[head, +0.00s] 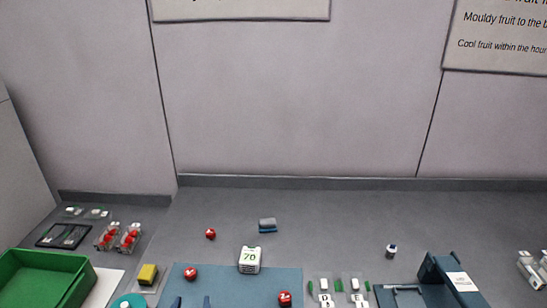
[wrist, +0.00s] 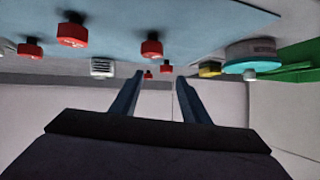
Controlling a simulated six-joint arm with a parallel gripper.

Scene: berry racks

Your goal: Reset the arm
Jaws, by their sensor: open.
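My gripper (wrist: 159,76) shows in the wrist view with its two dark blue fingers apart and nothing between them. In the head view only what look like its fingertips (head: 192,302) show at the bottom edge, over the blue mat (head: 225,286). The rest of my arm is out of that view. The wrist view looks upside down, with the mat (wrist: 190,18) along its top.
A green crate (head: 45,278), yellow sponge (head: 148,274) and teal disc (head: 128,302) are at left. A blue stand (head: 440,276) is at right. The back counter is mostly clear.

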